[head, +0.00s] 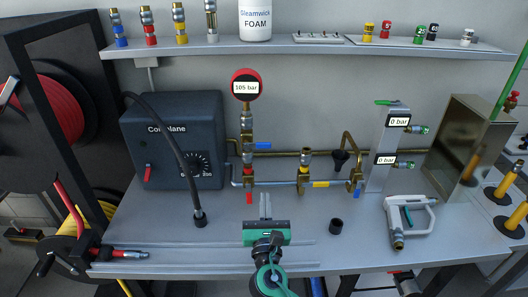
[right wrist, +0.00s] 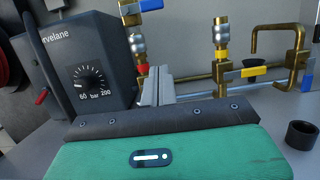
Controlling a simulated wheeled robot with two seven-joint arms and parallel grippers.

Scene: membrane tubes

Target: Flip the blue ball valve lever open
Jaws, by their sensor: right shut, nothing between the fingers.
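A blue valve lever (head: 263,145) lies level on the upper brass valve below the round gauge. It shows at the top edge of the right wrist view (right wrist: 152,5). A second blue lever (head: 358,190) sits at the pipe elbow on the right, pointing down in the head view; it also shows in the right wrist view (right wrist: 307,82). I cannot tell which one the task means. My right gripper (head: 265,197), with a green body, is shut and empty over the bench, in front of and below the valves. Its fingers (right wrist: 158,80) touch no lever. My left gripper is not in view.
A red lever (head: 249,197) and a yellow lever (head: 320,184) are on the lower pipe. A dark pump box (head: 165,120) with a black hose (head: 180,150) stands left. A black cup (head: 336,226) and a grey-white tool (head: 410,215) sit right. A shelf (head: 290,45) runs above.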

